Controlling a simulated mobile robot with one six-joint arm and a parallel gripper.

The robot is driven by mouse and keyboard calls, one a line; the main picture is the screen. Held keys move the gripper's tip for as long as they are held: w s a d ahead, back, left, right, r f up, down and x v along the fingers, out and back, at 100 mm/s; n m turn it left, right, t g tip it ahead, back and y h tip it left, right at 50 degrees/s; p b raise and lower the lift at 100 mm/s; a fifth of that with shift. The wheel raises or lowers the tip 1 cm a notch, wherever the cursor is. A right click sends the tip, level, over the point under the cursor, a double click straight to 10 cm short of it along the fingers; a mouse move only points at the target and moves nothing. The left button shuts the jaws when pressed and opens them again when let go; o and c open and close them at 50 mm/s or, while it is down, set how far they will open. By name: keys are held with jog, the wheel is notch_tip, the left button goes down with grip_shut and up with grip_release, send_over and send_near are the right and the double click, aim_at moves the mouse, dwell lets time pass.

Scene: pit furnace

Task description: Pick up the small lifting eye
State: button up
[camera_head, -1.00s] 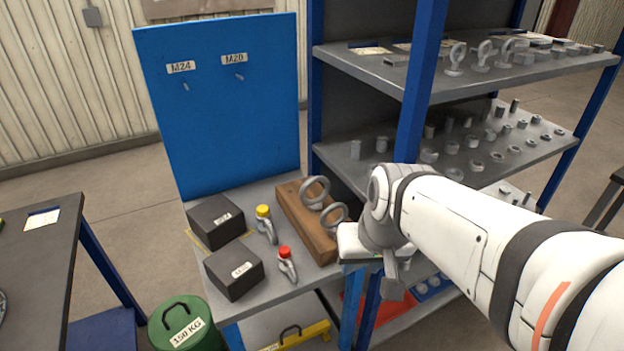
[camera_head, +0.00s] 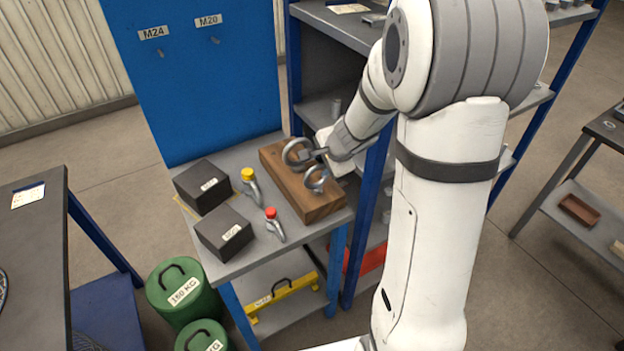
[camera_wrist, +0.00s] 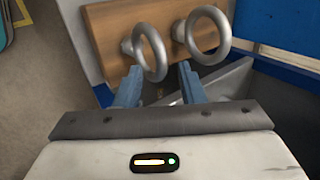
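Two steel ring-shaped lifting eyes stand on a wooden block (camera_head: 283,183). The small lifting eye (camera_head: 317,188) is at the block's near end; the larger eye (camera_head: 289,149) is behind it, towards the blue board. In the wrist view the small eye (camera_wrist: 161,70) is left and the larger eye (camera_wrist: 225,38) is right. My gripper (camera_wrist: 158,68) is open and empty. The small eye's near rim shows in the gap between its fingertips. I cannot tell whether they are level with the ring. In the head view my gripper (camera_head: 311,154) reaches in from the right, close to both eyes.
Two dark boxes (camera_head: 202,187) and shackles with yellow (camera_head: 249,188) and red (camera_head: 274,226) pins share the bench left of the block. The blue board (camera_head: 205,90) stands behind. A shelf rack's blue post (camera_head: 372,190) is close right of the block.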

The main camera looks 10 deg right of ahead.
aim_at(319, 167)
jog(key=b+x, duration=0.1)
jog(key=x, duration=0.4)
jog(key=shift+d, duration=0.2)
jog(key=shift+c, duration=0.5)
grip_shut()
